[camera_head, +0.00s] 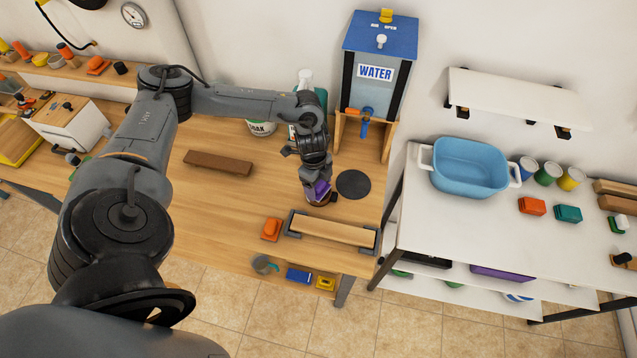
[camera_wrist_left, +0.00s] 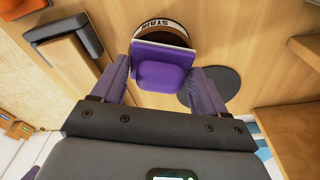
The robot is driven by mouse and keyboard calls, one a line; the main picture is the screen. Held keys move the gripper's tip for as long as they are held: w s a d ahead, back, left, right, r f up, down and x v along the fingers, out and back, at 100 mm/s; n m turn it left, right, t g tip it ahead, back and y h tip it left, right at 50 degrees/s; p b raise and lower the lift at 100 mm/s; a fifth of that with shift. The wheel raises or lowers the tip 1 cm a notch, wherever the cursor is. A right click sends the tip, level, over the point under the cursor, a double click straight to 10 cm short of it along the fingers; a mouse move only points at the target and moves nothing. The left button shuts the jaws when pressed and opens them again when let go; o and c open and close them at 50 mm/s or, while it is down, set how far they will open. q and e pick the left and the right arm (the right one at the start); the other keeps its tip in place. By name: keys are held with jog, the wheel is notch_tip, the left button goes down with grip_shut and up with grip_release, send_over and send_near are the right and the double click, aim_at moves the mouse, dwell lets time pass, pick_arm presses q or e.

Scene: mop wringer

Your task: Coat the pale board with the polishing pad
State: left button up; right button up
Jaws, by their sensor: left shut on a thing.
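My left gripper (camera_head: 318,180) is shut on a purple polishing pad (camera_wrist_left: 162,75). The pad also shows in the head view (camera_head: 320,189), just above the table. Directly beyond the pad in the left wrist view is a round tin marked STAIN (camera_wrist_left: 160,27). The pad overlaps its opening in the picture; whether it touches the stain is hidden. The pale board (camera_head: 332,229) lies level between two grey end clamps near the table's front edge, in front of the gripper. It also shows at upper left in the left wrist view (camera_wrist_left: 67,62). My right gripper is not in view.
A black disc (camera_head: 353,184) lies right of the tin. A dark plank (camera_head: 218,162) lies to the left, and an orange block (camera_head: 271,229) beside the board. The water dispenser (camera_head: 379,70) stands behind. A blue basin (camera_head: 470,167) is on the white table at right.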

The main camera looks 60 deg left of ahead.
aim_at(320, 185)
pick_arm(q)
jog(key=shift+f, duration=0.35)
dwell(0.9)
jog(key=shift+a+f, duration=0.1)
dwell(1.0)
jog(key=shift+p, duration=0.3)
jog(key=shift+r+p, duration=0.5)
jog(key=shift+r, duration=0.1)
notch_tip(320, 185, up, 6)
jog(key=p, duration=0.6)
